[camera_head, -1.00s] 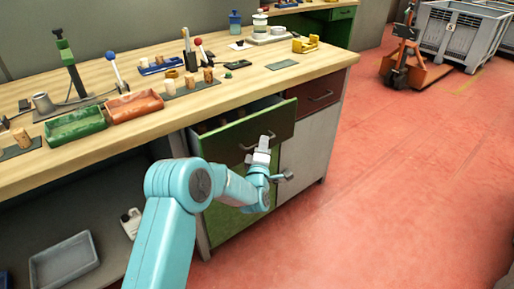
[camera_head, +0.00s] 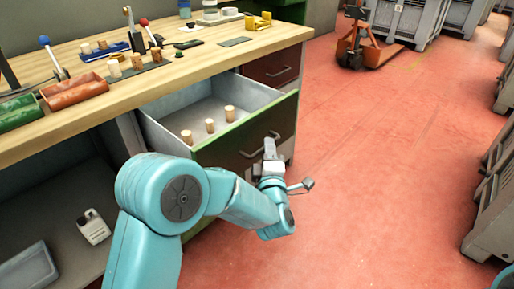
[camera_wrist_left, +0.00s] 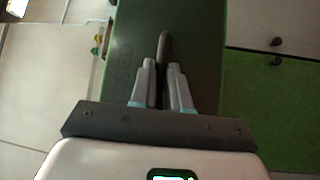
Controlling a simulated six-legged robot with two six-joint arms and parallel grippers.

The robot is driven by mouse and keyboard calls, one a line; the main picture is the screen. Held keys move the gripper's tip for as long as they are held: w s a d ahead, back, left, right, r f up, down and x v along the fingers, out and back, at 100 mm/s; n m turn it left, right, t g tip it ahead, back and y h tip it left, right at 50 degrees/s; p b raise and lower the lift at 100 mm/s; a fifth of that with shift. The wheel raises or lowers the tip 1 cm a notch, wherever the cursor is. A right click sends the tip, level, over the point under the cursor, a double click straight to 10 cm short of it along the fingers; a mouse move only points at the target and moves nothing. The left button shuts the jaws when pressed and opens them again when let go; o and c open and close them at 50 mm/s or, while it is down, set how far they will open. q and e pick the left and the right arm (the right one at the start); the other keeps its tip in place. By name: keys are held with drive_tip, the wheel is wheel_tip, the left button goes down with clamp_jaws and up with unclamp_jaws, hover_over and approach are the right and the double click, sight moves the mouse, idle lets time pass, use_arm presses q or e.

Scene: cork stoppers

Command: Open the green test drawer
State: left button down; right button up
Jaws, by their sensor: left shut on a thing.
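The green drawer (camera_head: 252,136) stands well out from the workbench, and its grey inside shows with several cork stoppers (camera_head: 210,126) standing in it. Its bar handle (camera_head: 258,147) is on the front. My left gripper (camera_head: 270,148) is at the right part of the handle. In the left wrist view the fingers (camera_wrist_left: 162,85) are closed around the dark handle (camera_wrist_left: 164,48) in front of the green drawer front (camera_wrist_left: 205,45). My right gripper is in neither view.
A red-brown drawer (camera_head: 272,68) is beside the green one. The wooden benchtop (camera_head: 190,70) holds a green tray (camera_head: 18,112), a red tray (camera_head: 74,91) and corks. The red floor to the right is clear up to grey crates (camera_head: 497,190). An orange pallet jack (camera_head: 358,45) stands at the back.

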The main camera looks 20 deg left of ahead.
use_arm(q)
drive_tip(key=shift+s+d+r, duration=0.1)
drive_tip(key=shift+s+d, duration=0.1)
drive_tip(key=shift+d, duration=0.4)
drive_tip(key=c, duration=1.2)
unclamp_jaws()
drive_tip(key=shift+o, duration=0.2)
drive_tip(key=shift+a, duration=0.1)
drive_tip(key=v, duration=1.6)
drive_tip(key=shift+s, duration=0.2)
